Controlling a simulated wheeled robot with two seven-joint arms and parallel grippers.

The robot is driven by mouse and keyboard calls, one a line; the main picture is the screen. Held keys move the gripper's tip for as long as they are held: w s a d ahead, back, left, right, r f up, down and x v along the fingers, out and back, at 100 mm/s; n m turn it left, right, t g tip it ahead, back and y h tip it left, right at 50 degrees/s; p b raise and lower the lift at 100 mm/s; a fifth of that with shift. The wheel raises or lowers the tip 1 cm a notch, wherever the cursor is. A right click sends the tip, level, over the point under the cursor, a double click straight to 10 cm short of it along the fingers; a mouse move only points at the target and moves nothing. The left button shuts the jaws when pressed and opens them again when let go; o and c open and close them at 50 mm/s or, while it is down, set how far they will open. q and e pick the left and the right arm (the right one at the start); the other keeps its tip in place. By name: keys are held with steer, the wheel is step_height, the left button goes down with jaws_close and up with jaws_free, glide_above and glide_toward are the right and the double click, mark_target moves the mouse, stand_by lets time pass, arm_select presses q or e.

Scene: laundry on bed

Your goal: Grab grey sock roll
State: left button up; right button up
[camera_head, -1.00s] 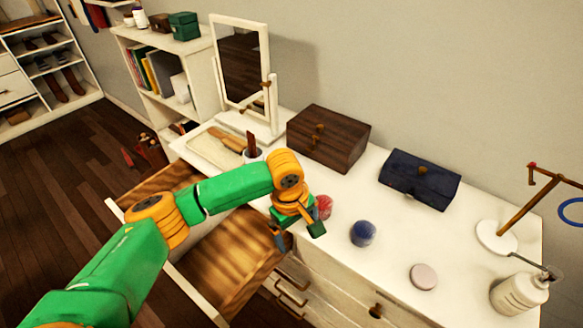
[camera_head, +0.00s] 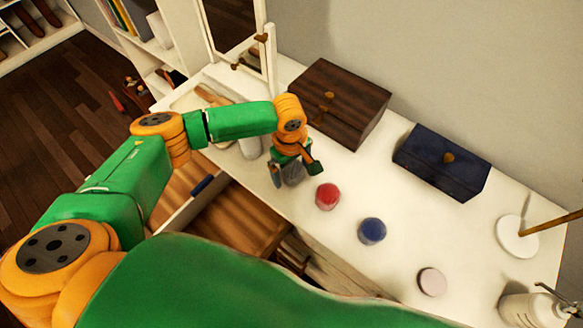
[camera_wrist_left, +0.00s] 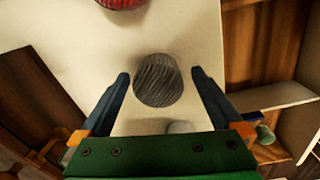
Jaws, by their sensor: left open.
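The grey sock roll (camera_head: 292,174) stands on the white dresser top, left of the red roll (camera_head: 327,196), partly hidden by my left gripper (camera_head: 296,172). In the left wrist view the ribbed grey sock roll (camera_wrist_left: 158,82) lies between the two blue fingertips of my left gripper (camera_wrist_left: 160,74). The fingers are apart, with a gap visible on each side of the roll. My right gripper is not in view.
A blue roll (camera_head: 371,230) and a pale roll (camera_head: 431,281) stand to the right. A brown wooden box (camera_head: 345,103) and a dark blue box (camera_head: 443,160) are behind. An open drawer (camera_head: 236,222) juts out below the dresser's front edge.

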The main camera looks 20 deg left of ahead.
arm_select(q)
steer(key=shift+w+f, duration=0.25)
steer(key=shift+s+r, duration=0.1)
steer(key=shift+s, duration=0.05)
steer(key=c, duration=1.3)
steer(key=shift+c, duration=0.4)
